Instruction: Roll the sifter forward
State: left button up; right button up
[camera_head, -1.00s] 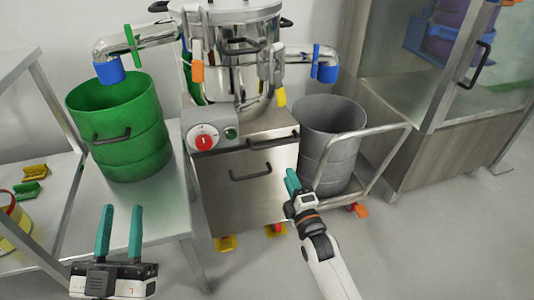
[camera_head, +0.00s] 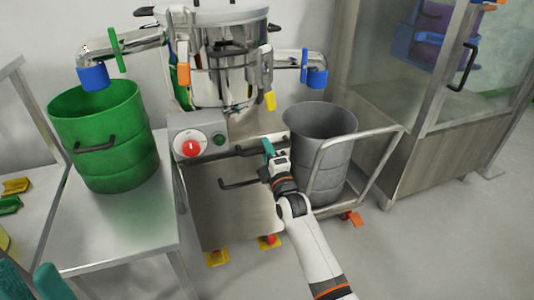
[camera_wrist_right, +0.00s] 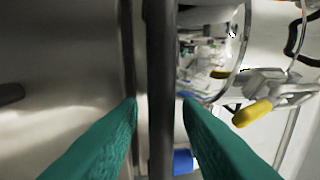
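The sifter is a steel machine with a round drum (camera_head: 220,75) above a boxy steel base (camera_head: 225,220). A red knob (camera_head: 191,148) is on its control panel. Two dark bar handles are on the base front, an upper handle (camera_head: 247,151) and a lower handle (camera_head: 236,185). My right gripper (camera_head: 268,148) is at the upper handle. In the right wrist view a dark bar (camera_wrist_right: 160,60) runs between its two green fingers, with a gap on each side. My left gripper (camera_head: 27,272) is open and empty at the bottom left corner, partly cut off.
A green drum (camera_head: 104,140) stands on a steel table (camera_head: 130,235) at left. A grey bin (camera_head: 322,165) stands right of the sifter by a tubular metal frame (camera_head: 392,158). Yellow pedals (camera_head: 216,257) are at the sifter's base. A glass-fronted cabinet (camera_head: 395,90) stands behind right.

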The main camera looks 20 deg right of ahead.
jog(key=shift+w, duration=0.1)
grip_shut()
dwell(0.3)
